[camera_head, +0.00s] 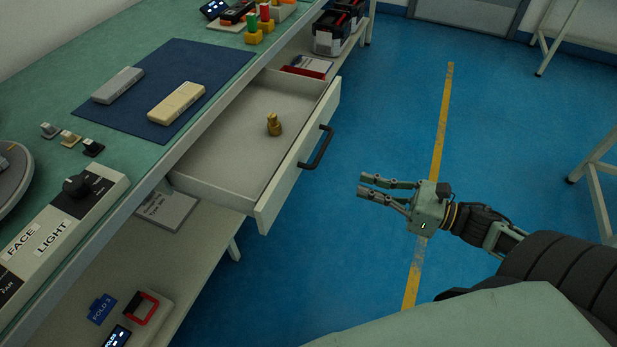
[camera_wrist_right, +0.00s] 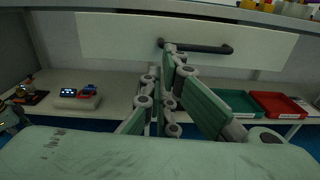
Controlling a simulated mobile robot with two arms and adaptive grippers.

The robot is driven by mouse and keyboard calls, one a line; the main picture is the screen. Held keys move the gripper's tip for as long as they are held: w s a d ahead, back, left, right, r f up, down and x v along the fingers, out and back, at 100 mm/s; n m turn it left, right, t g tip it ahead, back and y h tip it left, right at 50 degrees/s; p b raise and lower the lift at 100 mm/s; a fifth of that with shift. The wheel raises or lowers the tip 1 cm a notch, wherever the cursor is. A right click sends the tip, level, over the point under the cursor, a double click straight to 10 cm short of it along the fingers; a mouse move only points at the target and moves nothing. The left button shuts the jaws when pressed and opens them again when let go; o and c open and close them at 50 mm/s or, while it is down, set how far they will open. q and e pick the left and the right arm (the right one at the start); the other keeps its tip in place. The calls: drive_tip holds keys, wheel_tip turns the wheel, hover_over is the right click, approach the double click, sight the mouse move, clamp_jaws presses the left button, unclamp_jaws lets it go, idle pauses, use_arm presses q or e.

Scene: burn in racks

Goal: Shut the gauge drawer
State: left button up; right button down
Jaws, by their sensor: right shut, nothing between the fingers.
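The gauge drawer (camera_head: 225,155) is pulled out from under the green workbench in the head view. Its white front has a dark bar handle (camera_head: 317,148). A small brass weight-like piece (camera_head: 274,124) stands inside it. My right gripper (camera_head: 361,186) is shut and empty, to the right of the handle and apart from it in the head view. In the right wrist view the drawer front (camera_wrist_right: 120,35) and its handle (camera_wrist_right: 200,47) show ahead, past the fingers (camera_wrist_right: 168,60), which overlap the handle's left end in the picture. My left gripper is not in view.
The bench top (camera_head: 60,90) holds a blue mat (camera_head: 205,62) with two small blocks, and a control box (camera_head: 60,225). A lower shelf (camera_head: 190,255) carries small items. Black bins (camera_head: 335,32) stand at the far end. The blue floor (camera_head: 370,90) right of the drawer is clear.

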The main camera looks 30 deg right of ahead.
sight(221, 151)
drive_tip(key=shift+n, duration=0.4)
drive_tip(key=x, duration=0.8)
drive_tip(key=r+b+x, duration=0.1)
drive_tip(key=x, duration=0.3)
drive_tip(key=shift+s+a, duration=0.2)
drive_tip(key=shift+a, duration=0.1)
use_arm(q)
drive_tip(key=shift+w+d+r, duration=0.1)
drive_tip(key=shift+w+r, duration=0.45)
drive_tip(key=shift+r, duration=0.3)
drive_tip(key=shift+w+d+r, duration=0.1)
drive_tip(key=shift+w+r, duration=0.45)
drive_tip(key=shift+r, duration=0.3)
use_arm(e)
drive_tip(key=shift+x, duration=1.05)
